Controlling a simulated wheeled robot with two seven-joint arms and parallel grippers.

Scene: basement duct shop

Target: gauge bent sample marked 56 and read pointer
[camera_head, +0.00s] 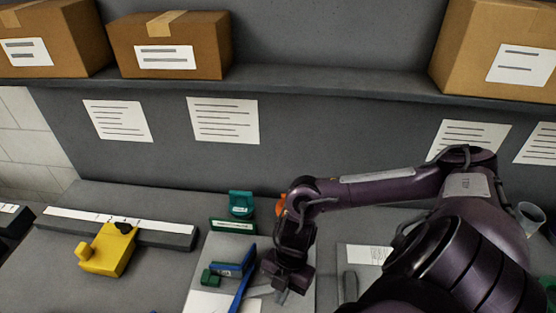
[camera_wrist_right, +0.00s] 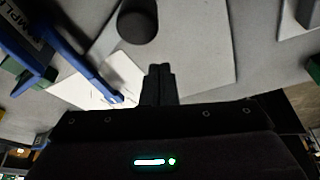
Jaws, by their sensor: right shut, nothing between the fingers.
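A yellow gauge block (camera_head: 108,252) with a black pointer (camera_head: 123,227) sits against a long grey bar (camera_head: 180,238) with a white scale strip, at the left of the bench. Bent samples stand right of it: a blue one (camera_head: 247,262), also in the wrist view (camera_wrist_right: 38,38) with partly cut-off lettering, and a teal one (camera_head: 240,204). I cannot read 56 on any of them. My right gripper (camera_head: 279,295) is just right of the blue sample, low over the bench. Its fingers (camera_wrist_right: 159,72) are shut together and empty. My left gripper is out of view.
Green pieces (camera_head: 232,226) stand beside the samples. An orange piece (camera_head: 281,204) is partly behind my right arm. A paper sheet (camera_head: 368,254) lies to the right. A shelf (camera_head: 300,78) with cardboard boxes (camera_head: 168,45) runs above.

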